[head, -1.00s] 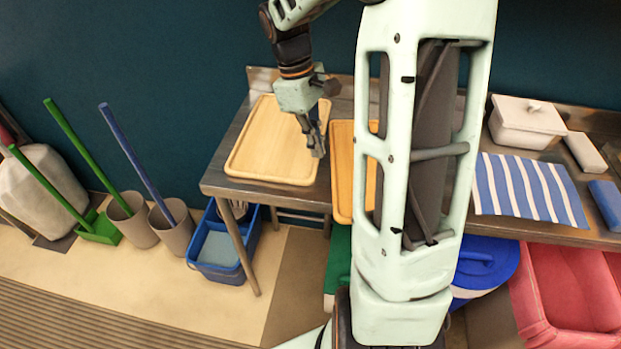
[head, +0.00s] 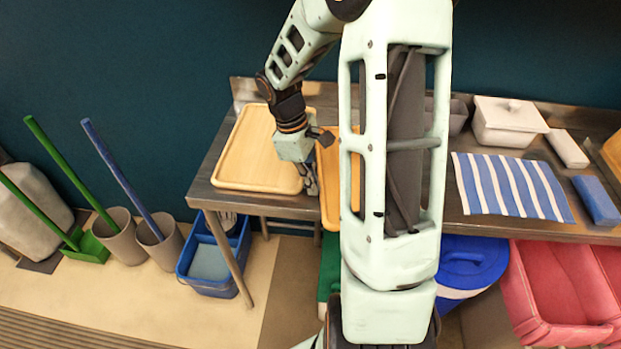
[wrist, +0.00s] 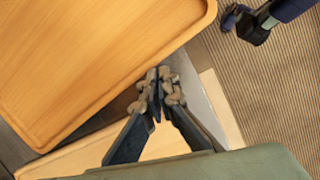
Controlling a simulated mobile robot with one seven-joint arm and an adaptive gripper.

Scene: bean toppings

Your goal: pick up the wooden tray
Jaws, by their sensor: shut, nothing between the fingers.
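A light wooden tray (head: 255,150) with a raised rim lies flat on the left end of the metal table. It fills the upper left of the wrist view (wrist: 90,60). A second, more orange wooden tray (head: 330,195) lies to its right, partly hidden behind my arm; part of it shows at the bottom of the wrist view (wrist: 75,160). My gripper (head: 312,190) is shut and empty, pointing down beside the light tray's front right corner. In the wrist view its fingertips (wrist: 158,80) are together just off the tray's rim; I cannot tell whether they touch it.
A striped cloth (head: 515,187), a lidded white container (head: 508,122) and a blue block (head: 597,200) are on the table's right. A blue bucket (head: 213,262) stands below its left end. Brushes in holders (head: 160,246) stand farther left.

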